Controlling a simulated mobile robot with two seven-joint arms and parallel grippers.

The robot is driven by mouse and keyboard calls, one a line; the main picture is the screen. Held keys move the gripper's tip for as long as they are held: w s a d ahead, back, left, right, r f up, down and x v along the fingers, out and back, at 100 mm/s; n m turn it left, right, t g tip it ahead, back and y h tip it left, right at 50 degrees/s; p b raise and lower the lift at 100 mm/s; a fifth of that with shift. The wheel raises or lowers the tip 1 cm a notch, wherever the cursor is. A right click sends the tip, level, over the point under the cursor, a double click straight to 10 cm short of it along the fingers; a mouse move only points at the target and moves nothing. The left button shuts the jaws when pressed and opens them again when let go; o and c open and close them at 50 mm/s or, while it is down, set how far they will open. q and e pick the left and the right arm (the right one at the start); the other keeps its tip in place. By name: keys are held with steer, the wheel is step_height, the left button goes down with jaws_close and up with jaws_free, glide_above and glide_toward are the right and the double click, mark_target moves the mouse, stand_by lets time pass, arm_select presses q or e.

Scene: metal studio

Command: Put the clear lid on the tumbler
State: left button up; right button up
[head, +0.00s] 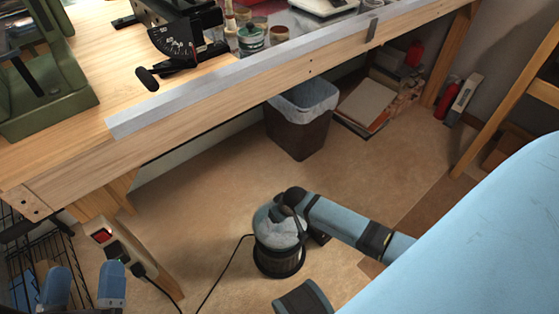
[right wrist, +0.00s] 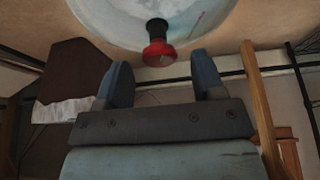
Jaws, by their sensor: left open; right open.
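I cannot make out the tumbler or the clear lid in either view. Several small jars and cups stand on the workbench (head: 60,165) at the top of the head view, one of them a jar with a dark green top (head: 251,40); they are too small to identify further. My left gripper (head: 85,287) is at the lower left of the head view, below the bench edge, with its fingers apart and nothing visible between them. My right gripper (right wrist: 163,82) shows in the right wrist view, open, its fingers apart and no held object visible.
A metal strip (head: 240,72) runs along the bench's front edge. A green machine (head: 45,85) and a black-handled device (head: 180,45) stand on the bench. Below are a lined bin (head: 300,125), a power strip (head: 120,250) and a wire rack (head: 30,250). A red knob (right wrist: 158,52) appears beyond the right fingers.

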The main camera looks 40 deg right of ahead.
arm_select(q)
step_height(320, 180, down, 6)
steer(key=a+g+y+p, duration=0.2)
steer(key=p, duration=0.1)
steer(key=shift+g, duration=0.4)
arm_select(e)
steer(key=v, duration=0.9)
arm_select(q)
steer(key=shift+w+r, duration=0.1)
arm_select(e)
steer(key=shift+r, duration=0.1)
